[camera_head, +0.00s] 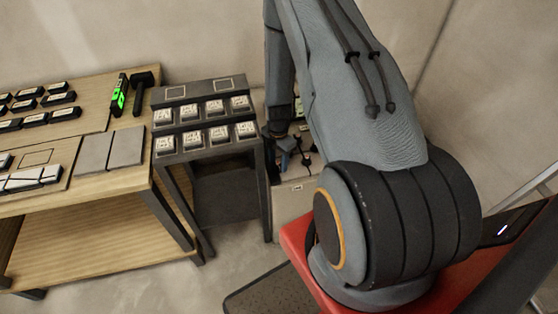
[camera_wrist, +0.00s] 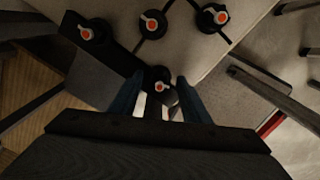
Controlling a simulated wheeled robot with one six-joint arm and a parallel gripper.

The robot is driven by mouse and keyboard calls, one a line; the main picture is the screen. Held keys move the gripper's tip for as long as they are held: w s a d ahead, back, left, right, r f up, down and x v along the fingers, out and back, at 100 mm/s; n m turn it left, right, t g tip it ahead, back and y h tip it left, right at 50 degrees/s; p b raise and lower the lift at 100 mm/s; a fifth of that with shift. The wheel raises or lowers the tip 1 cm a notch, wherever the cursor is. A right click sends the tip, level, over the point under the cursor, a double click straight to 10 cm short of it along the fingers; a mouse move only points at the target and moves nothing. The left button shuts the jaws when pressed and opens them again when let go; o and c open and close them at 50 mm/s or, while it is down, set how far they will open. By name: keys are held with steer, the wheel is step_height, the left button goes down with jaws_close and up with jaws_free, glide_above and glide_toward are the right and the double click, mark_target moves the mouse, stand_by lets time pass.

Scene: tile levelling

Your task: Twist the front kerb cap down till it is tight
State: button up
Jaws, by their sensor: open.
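In the wrist view, my gripper (camera_wrist: 161,92) is open, its two blue fingers apart. A round black cap with an orange centre and a white pointer (camera_wrist: 158,80) shows between the fingers, at the end of a dark kerb strip (camera_wrist: 122,60); I cannot tell whether they touch it. It appears to be the front kerb cap. Another such cap (camera_wrist: 86,33) sits at the strip's other end. In the head view, my gripper (camera_head: 293,158) points down over the pale block (camera_head: 295,199); my arm hides much of this spot.
Two more caps (camera_wrist: 153,23) (camera_wrist: 215,15) sit on the pale slabs beside the strip. In the head view, a dark rack (camera_head: 208,114) with several white pieces stands just left of the block. A wooden bench (camera_head: 127,182) is further left.

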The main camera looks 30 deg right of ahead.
steer(key=shift+d, duration=0.1)
steer(key=c, duration=1)
steer(key=shift+c, duration=0.2)
steer(key=shift+m, duration=0.4)
steer(key=m+b, duration=0.1)
steer(key=m, duration=0.4)
steer(key=shift+s+m+b, duration=0.2)
steer(key=shift+m+b, duration=0.1)
steer(key=shift+b, duration=0.1)
steer(key=m, duration=0.2)
steer(key=m+b, duration=0.1)
steer(key=m, duration=0.2)
steer(key=shift+a+m, duration=0.2)
steer(key=shift+m, duration=0.1)
steer(key=shift+s, duration=0.1)
